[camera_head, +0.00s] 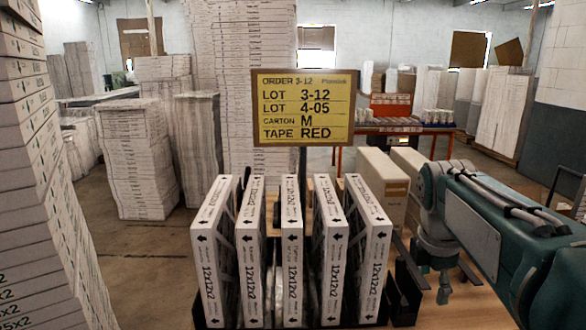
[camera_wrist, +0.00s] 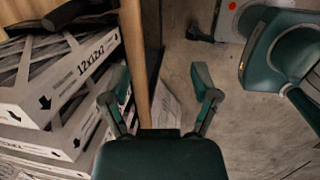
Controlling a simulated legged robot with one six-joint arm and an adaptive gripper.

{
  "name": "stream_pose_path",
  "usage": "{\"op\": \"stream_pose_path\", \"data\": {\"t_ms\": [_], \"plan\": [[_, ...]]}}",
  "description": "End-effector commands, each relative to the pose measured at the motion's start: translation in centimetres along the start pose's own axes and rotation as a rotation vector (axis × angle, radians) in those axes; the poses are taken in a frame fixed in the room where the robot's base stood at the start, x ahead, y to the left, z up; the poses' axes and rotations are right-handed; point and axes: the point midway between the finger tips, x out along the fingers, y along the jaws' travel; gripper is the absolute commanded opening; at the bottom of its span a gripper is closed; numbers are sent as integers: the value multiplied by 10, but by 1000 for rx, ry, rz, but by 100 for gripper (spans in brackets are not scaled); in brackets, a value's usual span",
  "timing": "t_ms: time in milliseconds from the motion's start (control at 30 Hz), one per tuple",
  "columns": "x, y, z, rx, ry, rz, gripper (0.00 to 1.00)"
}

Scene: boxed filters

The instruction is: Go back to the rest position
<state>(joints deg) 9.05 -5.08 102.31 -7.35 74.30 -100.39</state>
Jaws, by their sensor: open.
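My gripper (camera_wrist: 160,85) is open in the wrist view, its two fingers apart with nothing between them. In the head view my gripper (camera_head: 441,285) hangs at the right, pointing down, beside the row of boxed filters. Several white filter boxes (camera_head: 291,255) marked 12x12x2 stand upright side by side in a black rack (camera_head: 405,300). The wrist view also shows filter boxes (camera_wrist: 58,88) at the left, apart from the fingers. My teal arm fills the right of the head view.
A yellow order sign (camera_head: 303,108) stands behind the filters. Cartons (camera_head: 383,180) stand near my arm. A tall filter stack (camera_head: 30,190) rises at the left.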

Motion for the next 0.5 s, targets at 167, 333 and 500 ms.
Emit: {"op": "stream_pose_path", "data": {"t_ms": [167,333,500], "plan": [[-3,-20,-15,193,16,48,78],[-3,-50,-36,483,57,110,78],[3,-83,-58,821,130,163,78]]}}
